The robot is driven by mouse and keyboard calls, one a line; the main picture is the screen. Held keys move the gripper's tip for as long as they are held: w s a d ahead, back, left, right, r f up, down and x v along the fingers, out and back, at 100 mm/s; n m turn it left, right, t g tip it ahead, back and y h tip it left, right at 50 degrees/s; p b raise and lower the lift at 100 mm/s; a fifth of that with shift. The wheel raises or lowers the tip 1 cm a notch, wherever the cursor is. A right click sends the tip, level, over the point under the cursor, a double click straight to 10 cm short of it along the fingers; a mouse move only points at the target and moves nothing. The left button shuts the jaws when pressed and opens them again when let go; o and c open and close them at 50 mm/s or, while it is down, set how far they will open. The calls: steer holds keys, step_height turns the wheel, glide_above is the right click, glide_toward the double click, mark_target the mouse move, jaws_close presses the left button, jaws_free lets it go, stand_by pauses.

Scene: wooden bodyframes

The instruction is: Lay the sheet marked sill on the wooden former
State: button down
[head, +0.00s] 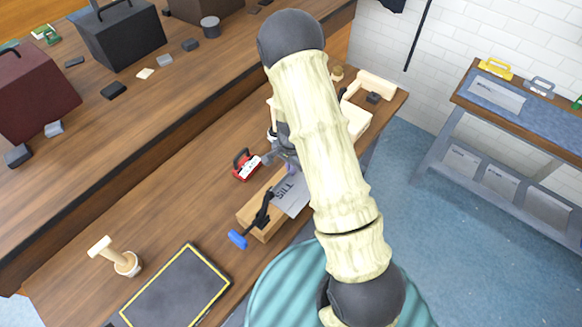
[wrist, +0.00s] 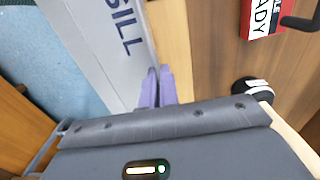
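The grey sheet marked SILL (head: 293,196) is over the right side of the wooden former (head: 252,216), its lettering facing up. In the wrist view the sheet (wrist: 105,40) covers the left part and a bare strip of the former (wrist: 170,35) shows along its right edge. My gripper (head: 290,168) is at the far end of the sheet, partly hidden by my arm. Its purple fingers (wrist: 159,88) are close together at the sheet's edge and appear shut on it. I cannot tell whether the sheet lies flat.
A black clamp with a blue handle (head: 238,239) is at the former's near end. A red block marked READY (head: 246,166) stands left of the former. A yellow-edged dark mat (head: 175,290) and a wooden mallet (head: 120,259) lie nearer. Floor lies right of the bench.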

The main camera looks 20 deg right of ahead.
steer(key=shift+f, duration=0.1)
stand_by(0.7)
steer(key=c, duration=1)
jaws_free()
steer(key=shift+c, duration=0.2)
steer(key=shift+r+p, duration=2.8)
steer(key=shift+r, duration=0.7)
